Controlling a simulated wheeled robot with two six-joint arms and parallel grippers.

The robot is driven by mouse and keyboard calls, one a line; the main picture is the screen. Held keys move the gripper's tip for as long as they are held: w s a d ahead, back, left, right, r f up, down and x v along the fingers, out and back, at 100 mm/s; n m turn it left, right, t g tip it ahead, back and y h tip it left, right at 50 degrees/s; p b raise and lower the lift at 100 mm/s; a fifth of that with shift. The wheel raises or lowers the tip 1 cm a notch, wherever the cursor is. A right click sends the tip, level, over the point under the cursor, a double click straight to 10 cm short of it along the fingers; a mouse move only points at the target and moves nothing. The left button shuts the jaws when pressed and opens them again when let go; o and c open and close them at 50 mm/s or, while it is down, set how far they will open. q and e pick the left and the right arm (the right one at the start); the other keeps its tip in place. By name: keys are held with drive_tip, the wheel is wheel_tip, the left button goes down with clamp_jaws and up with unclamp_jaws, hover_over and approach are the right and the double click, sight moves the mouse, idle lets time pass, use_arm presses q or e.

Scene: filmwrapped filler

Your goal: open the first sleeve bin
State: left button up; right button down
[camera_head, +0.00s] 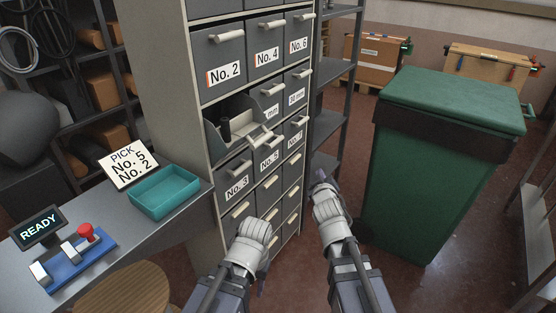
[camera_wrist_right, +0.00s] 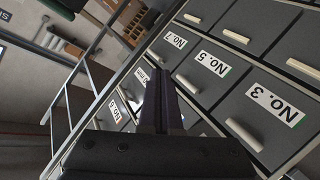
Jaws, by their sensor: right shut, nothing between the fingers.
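A grey cabinet of labelled bins stands ahead. The sign (camera_head: 129,165) reads "PICK No. 5 No. 2". The No. 5 bin (camera_head: 268,146) is closed in the middle column; its label also shows in the right wrist view (camera_wrist_right: 212,64). The No. 2 bin (camera_head: 222,54) is closed at upper left. Between No. 2 and No. 3, a bin (camera_head: 213,143) is pulled out with dark items inside. My right gripper (camera_head: 320,176) is shut and empty, right of the cabinet front. My left gripper (camera_head: 262,286) is low before the cabinet; its fingers are mostly hidden.
A teal tray (camera_head: 164,190) sits on the grey counter at left, near a READY display (camera_head: 39,226) and a blue base with a red button. A large green bin (camera_head: 425,170) stands at right. A dark shelf rack (camera_head: 335,75) stands beside the cabinet.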

wheel_tip(320, 180, up, 5)
drive_tip(key=n+t+y+b, duration=0.6)
drive_tip(key=n+y+b, duration=0.1)
drive_tip(key=n, duration=0.2)
use_arm(q)
wheel_tip(320, 180, down, 13)
drive_tip(key=b, duration=0.5)
use_arm(e)
drive_tip(key=s+a+f+n+g+y, duration=0.2)
drive_tip(key=s+a+n+g+y, duration=0.35)
drive_tip(key=n+y, duration=0.75)
use_arm(q)
wheel_tip(320, 180, up, 6)
drive_tip(key=p, duration=0.7)
drive_tip(key=shift+r, duration=0.25)
use_arm(e)
drive_tip(key=w+a+r+g, duration=0.1)
drive_tip(key=w+a+r, duration=0.4)
drive_tip(key=a, duration=0.3)
drive_tip(key=shift+w+a+r, duration=0.3)
drive_tip(key=shift+a+r, duration=0.1)
drive_tip(key=shift+r, duration=0.5)
drive_tip(key=shift+g, duration=0.25)
